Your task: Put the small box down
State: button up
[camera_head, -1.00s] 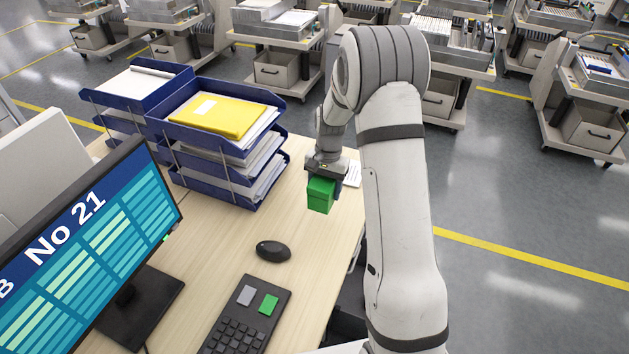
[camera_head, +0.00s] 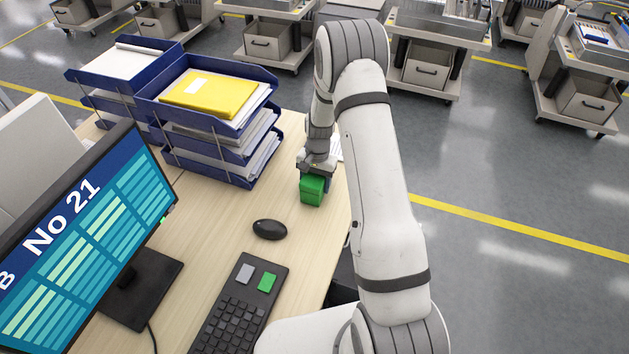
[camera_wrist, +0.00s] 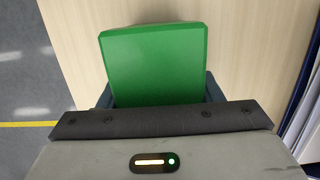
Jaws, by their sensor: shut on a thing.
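The small green box (camera_head: 312,190) is at the end of my arm, over the right side of the wooden desk (camera_head: 215,225). My gripper (camera_head: 318,174) is shut on it. In the wrist view the green box (camera_wrist: 153,62) sits between the two dark fingers of my gripper (camera_wrist: 157,90), with the desk top (camera_wrist: 240,50) behind it. Its underside is hidden, so I cannot tell whether it touches the desk.
Blue letter trays (camera_head: 215,145) with papers and a yellow folder stand left of the box. A black mouse (camera_head: 270,229), a keyboard (camera_head: 237,305) and a monitor (camera_head: 95,230) are nearer. A white paper (camera_head: 336,148) lies partly hidden behind my wrist. Feeder trolleys (camera_head: 430,60) stand beyond.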

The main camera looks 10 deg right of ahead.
jog(key=o, duration=1.2)
jog(key=r, duration=0.4)
jog(key=w+r+b, duration=0.1)
jog(key=r, duration=0.3)
jog(key=d+r+b, duration=0.1)
jog(key=r, duration=0.3)
jog(key=shift+w+r, duration=0.15)
jog(key=s+r+n+t, duration=0.2)
jog(key=s+r+n, duration=0.1)
jog(key=s+r, duration=1.05)
jog(key=s+r+n+t, duration=0.1)
jog(key=s+r, duration=0.1)
jog(key=s, duration=0.3)
jog(key=s+a+r+n+t, duration=0.1)
jog(key=s+r, duration=0.1)
jog(key=s, duration=0.3)
jog(key=s+r+n+h, duration=0.1)
jog(key=s, duration=0.4)
jog(key=shift+s+a+r+n+t, duration=0.1)
jog(key=shift+a+r+n+t, duration=0.2)
jog(key=shift+r+t, duration=0.1)
